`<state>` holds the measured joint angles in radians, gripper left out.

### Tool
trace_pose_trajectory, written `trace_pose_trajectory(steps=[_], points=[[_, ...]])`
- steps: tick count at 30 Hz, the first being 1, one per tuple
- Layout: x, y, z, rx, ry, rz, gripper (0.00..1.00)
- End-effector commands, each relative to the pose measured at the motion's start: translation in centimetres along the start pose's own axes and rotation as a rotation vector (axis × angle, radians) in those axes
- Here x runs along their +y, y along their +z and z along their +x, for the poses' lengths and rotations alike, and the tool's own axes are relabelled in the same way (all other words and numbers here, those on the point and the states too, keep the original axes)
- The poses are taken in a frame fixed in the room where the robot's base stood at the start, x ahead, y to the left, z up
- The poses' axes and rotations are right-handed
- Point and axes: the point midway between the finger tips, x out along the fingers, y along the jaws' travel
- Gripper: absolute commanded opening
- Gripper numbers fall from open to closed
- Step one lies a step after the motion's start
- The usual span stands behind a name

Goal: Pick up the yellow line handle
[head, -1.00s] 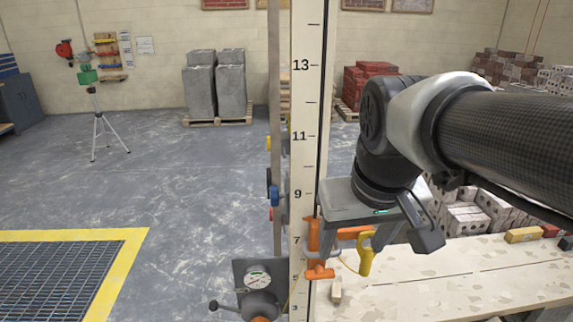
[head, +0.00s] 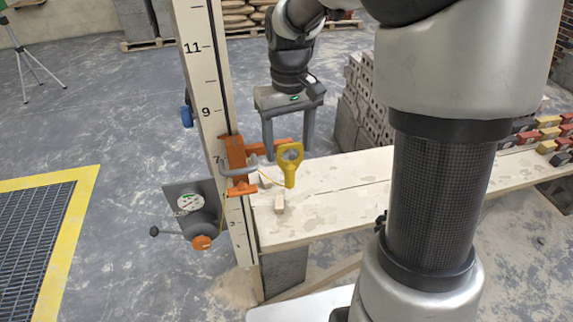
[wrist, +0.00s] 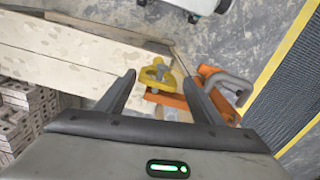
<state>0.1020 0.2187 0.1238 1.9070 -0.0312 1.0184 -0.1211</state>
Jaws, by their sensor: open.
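The yellow line handle (head: 290,178) has a ring-shaped top and a short stem. It hangs at an orange bracket (head: 237,163) on the numbered pole, above the plank bench. My gripper (head: 288,155) is open, pointing down behind the handle in the head view. In the wrist view the handle (wrist: 150,77) appears between and beyond the tips of my open gripper (wrist: 160,80), with nothing gripped. The bracket (wrist: 172,100) runs past the right finger there, partly hidden by it. I cannot tell whether the finger touches it.
The upright numbered pole (head: 208,90) stands left of my gripper. A grey gauge box with an orange knob (head: 201,242) is fixed low on it. Stacked bricks (head: 362,110) stand behind. The bench's middle is clear.

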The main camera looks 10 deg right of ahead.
Motion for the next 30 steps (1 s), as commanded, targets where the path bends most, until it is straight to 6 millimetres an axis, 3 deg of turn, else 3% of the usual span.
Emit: trace_pose_trajectory(steps=[3, 11, 19, 29, 30], points=[[0.0, 0.1, 2.1, -0.003, -0.001, 0.000, 0.61], [0.0, 0.0, 4.0, -0.002, -0.001, 0.000, 0.61], [0.3, 0.0, 7.8, -0.003, -0.001, -0.001, 0.61], [0.3, -0.1, 8.6, 0.001, 0.000, 0.000, 0.61], [0.3, -0.1, 8.6, 0.001, 0.000, 0.000, 0.54]])
